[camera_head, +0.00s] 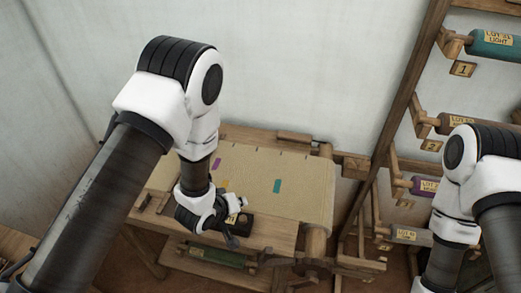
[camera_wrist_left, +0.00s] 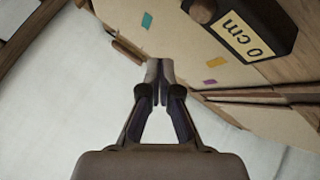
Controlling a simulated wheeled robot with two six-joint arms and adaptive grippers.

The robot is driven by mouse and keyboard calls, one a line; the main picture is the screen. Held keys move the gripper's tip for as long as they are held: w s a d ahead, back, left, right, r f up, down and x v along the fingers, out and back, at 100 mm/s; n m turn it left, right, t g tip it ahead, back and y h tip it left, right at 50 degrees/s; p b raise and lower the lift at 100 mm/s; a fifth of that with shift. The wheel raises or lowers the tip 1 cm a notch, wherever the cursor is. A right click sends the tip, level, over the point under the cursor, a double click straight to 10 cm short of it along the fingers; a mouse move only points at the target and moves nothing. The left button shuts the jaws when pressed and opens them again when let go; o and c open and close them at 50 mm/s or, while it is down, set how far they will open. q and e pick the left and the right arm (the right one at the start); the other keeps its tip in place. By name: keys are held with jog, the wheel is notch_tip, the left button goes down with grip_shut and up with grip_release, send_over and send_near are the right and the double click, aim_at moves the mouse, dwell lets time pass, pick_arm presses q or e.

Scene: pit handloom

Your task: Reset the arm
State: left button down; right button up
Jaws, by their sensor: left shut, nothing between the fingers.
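My left gripper (camera_head: 232,240) hangs over the front beam of the loom in the head view. In the left wrist view its two fingers (camera_wrist_left: 160,72) meet, with nothing between them. A dark block labelled "0 cm" (camera_wrist_left: 250,32) is close to the gripper in the wrist view; the same dark block (camera_head: 243,223) sits on the loom's front beam in the head view. My right arm enters at the right of the head view, but its gripper is out of frame.
The loom's cloth (camera_head: 300,185) carries purple, orange and teal patches. A wooden rack at right holds labelled rolls, including a teal roll (camera_head: 495,43) at the top. A green roll (camera_head: 215,256) lies below the front beam. Pale walls stand behind.

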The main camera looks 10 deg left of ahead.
pick_arm(q)
jog(key=s+a+f+m+g+y+b, duration=0.1)
jog(key=s+a+f+g+b, duration=0.2)
jog(key=s+f, duration=0.3)
jog(key=s+a+f+m+g+y+b, duration=0.1)
jog(key=s+a+f+m+g+b, duration=0.1)
jog(key=s+f, duration=0.5)
jog(key=s+a+f+m+g+y+b, duration=0.1)
jog(key=s+a+f+g+b, duration=0.2)
jog(key=s+f, duration=0.4)
jog(key=s+a+b, duration=0.1)
jog(key=s+b, duration=0.1)
jog(key=s, duration=0.4)
jog(key=shift+s+a+f+m+g, duration=0.2)
jog(key=shift+s+a+m+g, duration=0.05)
jog(key=shift+s+m+g, duration=0.05)
jog(key=shift+w, duration=0.1)
